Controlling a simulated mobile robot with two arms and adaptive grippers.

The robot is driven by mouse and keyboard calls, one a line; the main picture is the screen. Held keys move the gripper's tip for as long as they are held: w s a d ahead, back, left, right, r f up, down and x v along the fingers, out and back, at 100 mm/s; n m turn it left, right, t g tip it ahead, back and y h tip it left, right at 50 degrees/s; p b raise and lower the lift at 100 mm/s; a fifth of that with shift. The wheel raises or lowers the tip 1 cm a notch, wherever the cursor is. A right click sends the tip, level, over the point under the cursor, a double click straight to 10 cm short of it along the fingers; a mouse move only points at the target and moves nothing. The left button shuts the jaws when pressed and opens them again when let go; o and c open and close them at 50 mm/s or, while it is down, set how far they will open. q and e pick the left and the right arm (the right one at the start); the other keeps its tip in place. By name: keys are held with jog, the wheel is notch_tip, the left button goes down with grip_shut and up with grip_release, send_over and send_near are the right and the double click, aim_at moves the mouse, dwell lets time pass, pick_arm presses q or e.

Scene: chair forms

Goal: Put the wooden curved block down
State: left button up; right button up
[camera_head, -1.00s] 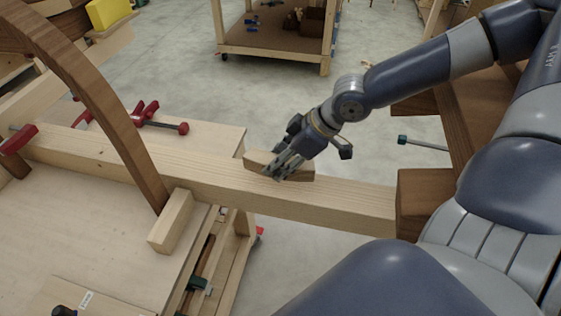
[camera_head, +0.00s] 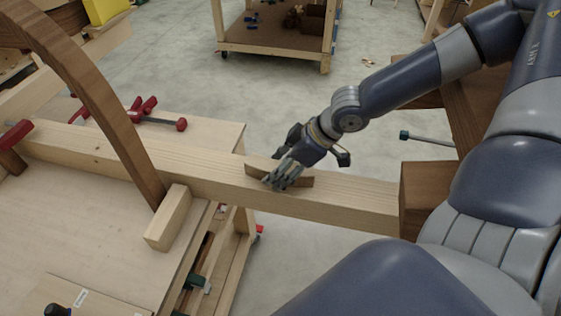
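The wooden curved block (camera_head: 302,180) is a small brown piece at the long pale beam (camera_head: 225,181), near the beam's middle. My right gripper (camera_head: 281,178) reaches down to it from the upper right. Its grey fingers cross the front of the block and cover its middle. The far finger is hidden, so I cannot tell whether they grip the block or only touch it. The block looks to be resting on the beam's top, but its underside is hidden. My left gripper is not in view.
A large curved wooden arch (camera_head: 115,125) rises at the left. A small pale block (camera_head: 168,218) is at its foot. Red clamps (camera_head: 150,113) lie behind the beam. A dark brown block (camera_head: 426,190) is at the beam's right end. The beam between them is clear.

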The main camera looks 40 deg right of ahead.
jog(key=shift+d+r+p, duration=0.15)
jog(key=shift+r+p, duration=0.2)
jog(key=shift+r, duration=0.1)
jog(key=p+v, duration=0.3)
jog(key=v, duration=0.2)
jog(key=shift+r, duration=0.1)
jog(key=shift+s+d+r+p, duration=0.3)
jog(key=shift+s+r+p, duration=0.05)
jog(key=shift+r+p, duration=0.2)
jog(key=shift+s+r, duration=0.1)
